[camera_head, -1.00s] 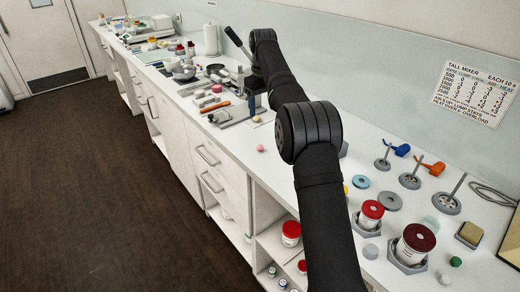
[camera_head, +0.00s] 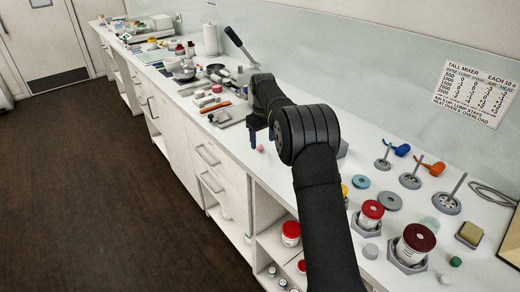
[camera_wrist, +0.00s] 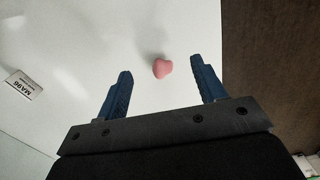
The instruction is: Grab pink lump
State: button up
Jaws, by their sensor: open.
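The pink lump (camera_wrist: 162,68) lies on the white countertop (camera_wrist: 80,40). In the wrist view it sits a little beyond the fingertips and between their lines, nearer the right finger. My gripper (camera_wrist: 160,82) is open and empty, with its two blue fingers apart. The fingers point down toward the counter. Whether they touch the counter I cannot tell.
The counter's front edge runs close to the lump, with the dark floor (camera_wrist: 270,60) beyond. A label marked MA96 (camera_wrist: 24,85) lies to the left in the wrist view. Jars with red lids (camera_head: 371,212) and mixer tools stand to the right; a metal device (camera_head: 240,75) stands farther back.

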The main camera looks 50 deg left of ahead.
aim_at(263, 154)
notch_tip(263, 154, down, 4)
jog(key=shift+w, duration=0.1)
jog(key=c, duration=1)
jog(key=shift+c, duration=0.2)
jog(key=shift+r, duration=0.15)
